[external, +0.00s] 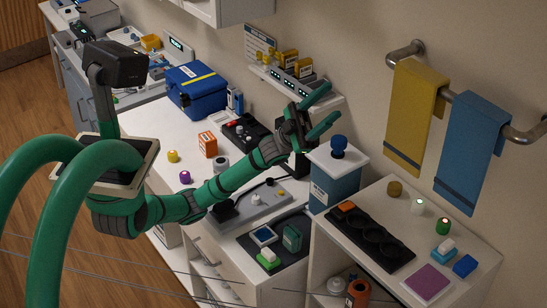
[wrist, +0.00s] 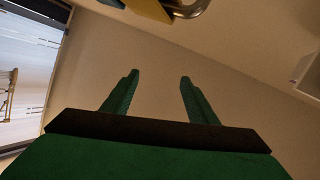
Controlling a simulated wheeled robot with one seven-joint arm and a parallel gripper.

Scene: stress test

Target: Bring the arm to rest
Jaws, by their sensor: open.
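My green arm reaches to the right over the white counter in the external view, raised and slightly bent. My gripper (external: 325,108) is at its end, above and beside the blue box with the white lid. Its two green fingers are spread apart with nothing between them. In the wrist view my gripper (wrist: 157,82) shows the same open fingers, with a bare beige wall behind them.
A wall shelf (external: 300,84) with small boxes is close behind the gripper. A rail (external: 475,110) holds a yellow towel (external: 416,115) and a blue towel (external: 470,150). A blue case (external: 196,88) stands on the counter.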

